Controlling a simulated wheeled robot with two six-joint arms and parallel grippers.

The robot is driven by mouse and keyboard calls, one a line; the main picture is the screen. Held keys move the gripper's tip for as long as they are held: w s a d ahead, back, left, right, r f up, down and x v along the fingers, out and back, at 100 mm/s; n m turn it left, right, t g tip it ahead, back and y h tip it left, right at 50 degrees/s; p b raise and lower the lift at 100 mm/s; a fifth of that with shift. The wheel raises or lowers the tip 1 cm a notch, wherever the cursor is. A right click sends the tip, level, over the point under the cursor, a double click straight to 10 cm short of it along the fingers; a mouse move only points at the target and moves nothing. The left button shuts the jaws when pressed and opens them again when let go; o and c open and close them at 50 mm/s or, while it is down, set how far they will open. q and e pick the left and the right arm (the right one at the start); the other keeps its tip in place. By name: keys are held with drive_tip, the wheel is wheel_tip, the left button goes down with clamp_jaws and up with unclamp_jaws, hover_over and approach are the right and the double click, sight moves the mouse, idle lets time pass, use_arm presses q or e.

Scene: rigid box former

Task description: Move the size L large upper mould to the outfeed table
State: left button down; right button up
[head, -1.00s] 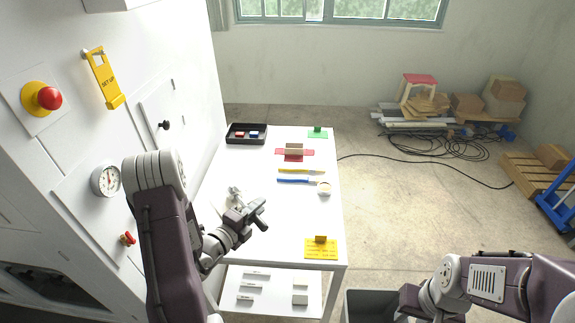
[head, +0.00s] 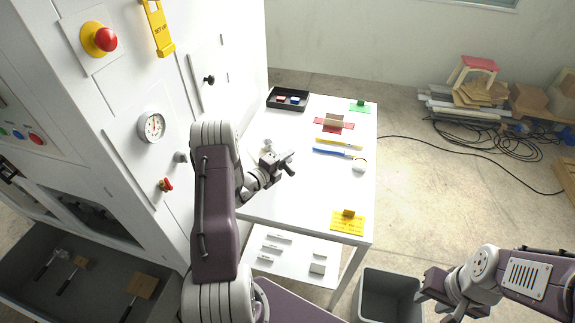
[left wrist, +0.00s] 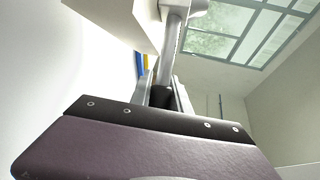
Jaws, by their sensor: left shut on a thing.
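My left gripper (head: 285,163) is over the left part of the white table (head: 285,200). In the left wrist view its jaws (left wrist: 162,95) are shut on a grey rod (left wrist: 172,50), which runs up to a pale block at the top. In the head view a small pale grey piece (head: 268,145) shows beside the gripper; the rest is hidden by the arm. I cannot read a size mark, so I cannot tell whether this is the size L upper mould. My right gripper (head: 437,292) is at the lower right, away from the table; its jaws are unclear.
The table bears a black tray (head: 288,99), a red mat with a tan block (head: 334,121), blue and yellow tools (head: 334,152) and a yellow card (head: 348,221). An open drawer (head: 100,300) holds handled tools. A grey bin (head: 388,297) stands below.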

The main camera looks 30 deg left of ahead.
use_arm(q)
drive_tip(key=shift+d+f+p, duration=0.1)
drive_tip(key=shift+f+p, duration=0.2)
drive_tip(key=shift+f, duration=1.15)
drive_tip(key=shift+w+f, duration=0.1)
drive_tip(key=shift+f, duration=0.4)
drive_tip(key=c, duration=1.3)
unclamp_jaws()
drive_tip(key=shift+o, duration=0.2)
